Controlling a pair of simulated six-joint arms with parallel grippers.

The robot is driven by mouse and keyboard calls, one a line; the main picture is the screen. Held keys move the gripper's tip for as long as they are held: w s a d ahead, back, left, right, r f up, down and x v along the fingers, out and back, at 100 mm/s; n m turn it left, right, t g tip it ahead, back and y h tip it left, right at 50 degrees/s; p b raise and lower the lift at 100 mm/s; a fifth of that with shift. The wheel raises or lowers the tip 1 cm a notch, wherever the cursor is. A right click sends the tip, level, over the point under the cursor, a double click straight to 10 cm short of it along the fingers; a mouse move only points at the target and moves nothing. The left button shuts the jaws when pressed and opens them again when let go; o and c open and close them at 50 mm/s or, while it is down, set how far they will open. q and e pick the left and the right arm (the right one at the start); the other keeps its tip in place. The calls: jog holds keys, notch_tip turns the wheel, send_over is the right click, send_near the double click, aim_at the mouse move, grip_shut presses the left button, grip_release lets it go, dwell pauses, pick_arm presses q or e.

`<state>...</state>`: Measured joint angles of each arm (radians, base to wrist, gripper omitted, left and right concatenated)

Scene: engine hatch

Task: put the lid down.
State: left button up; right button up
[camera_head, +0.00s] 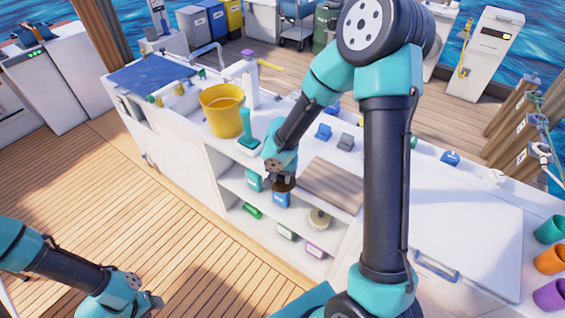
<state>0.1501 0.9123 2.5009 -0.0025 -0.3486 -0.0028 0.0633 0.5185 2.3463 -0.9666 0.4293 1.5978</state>
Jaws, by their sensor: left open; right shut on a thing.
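My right gripper (281,179) points down over the front edge of the white counter, near the open shelves. It is shut on a small brown, round-looking piece (284,187), which may be the lid; the jaws partly hide it. A blue container (281,200) is directly below this piece; I cannot tell whether they touch. A broad white panel (460,235) with a blue handle (437,267) lies flat at the right end of the counter. My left gripper (155,303) is open and empty over the wooden deck at the bottom left.
A yellow bucket (222,112) and a green-handled tool (247,130) stand on the counter. A brown board (332,184) lies right of my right gripper. Shelves below hold several small items, including a round tan one (319,219). Coloured cups (550,261) line the right edge.

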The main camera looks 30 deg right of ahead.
jog(key=w+d, duration=0.1)
jog(key=w, duration=0.2)
jog(key=w+d, duration=0.2)
jog(key=w, duration=0.1)
jog(key=w+d+f, duration=0.1)
jog(key=w+d, duration=0.1)
jog(key=w, duration=0.1)
jog(key=shift+d, duration=0.25)
jog(key=shift+f, duration=1.75)
jog(key=shift+f, duration=0.15)
jog(key=o, duration=0.9)
